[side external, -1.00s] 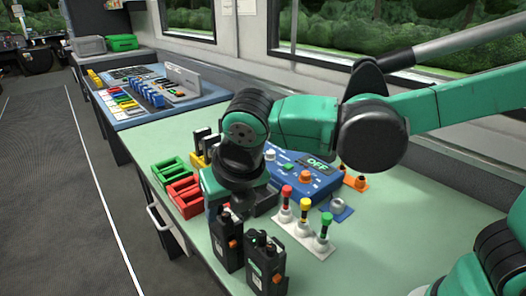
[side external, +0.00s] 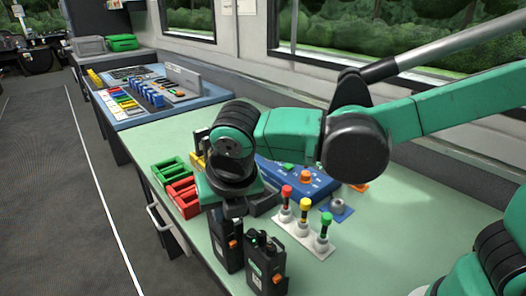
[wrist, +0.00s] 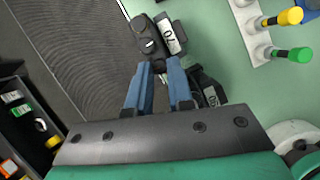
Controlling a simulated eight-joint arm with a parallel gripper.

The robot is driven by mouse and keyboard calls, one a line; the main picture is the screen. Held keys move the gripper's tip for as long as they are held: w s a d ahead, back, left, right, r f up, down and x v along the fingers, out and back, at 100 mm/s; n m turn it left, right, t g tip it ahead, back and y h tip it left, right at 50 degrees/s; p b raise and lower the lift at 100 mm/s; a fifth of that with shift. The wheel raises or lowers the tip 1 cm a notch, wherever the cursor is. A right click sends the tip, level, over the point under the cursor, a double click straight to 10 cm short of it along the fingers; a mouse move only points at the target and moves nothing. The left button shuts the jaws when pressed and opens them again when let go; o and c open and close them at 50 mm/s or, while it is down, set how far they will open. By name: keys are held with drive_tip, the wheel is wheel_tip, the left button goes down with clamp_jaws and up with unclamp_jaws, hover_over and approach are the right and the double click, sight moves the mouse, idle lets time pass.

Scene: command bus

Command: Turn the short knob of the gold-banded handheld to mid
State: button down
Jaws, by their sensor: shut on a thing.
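Two black handhelds with orange side buttons stand at the table's front edge in the side view, the left one (side external: 227,248) and the right one (side external: 266,268). In the wrist view the farther handheld (wrist: 149,36) has a white "07" label on top, and the other (wrist: 208,88) is partly hidden behind a finger. My gripper (wrist: 159,67) points down with its blue fingertips closed around a small dark part, seemingly a knob, at the farther handheld's near end. The fingers hide most of this part, so its setting cannot be read. I cannot make out a gold band.
Red trays (side external: 184,197) and green trays (side external: 170,172) lie to the left, and a blue console (side external: 296,178) behind. The table (side external: 395,215) is clear at right.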

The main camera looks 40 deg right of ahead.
drive_tip(key=shift+m, duration=0.7)
drive_tip(key=c, duration=0.8)
unclamp_jaws()
drive_tip(key=shift+o, duration=0.2)
drive_tip(key=shift+r, duration=0.1)
drive_tip(key=shift+v, duration=2.7)
drive_tip(key=shift+a, duration=0.1)
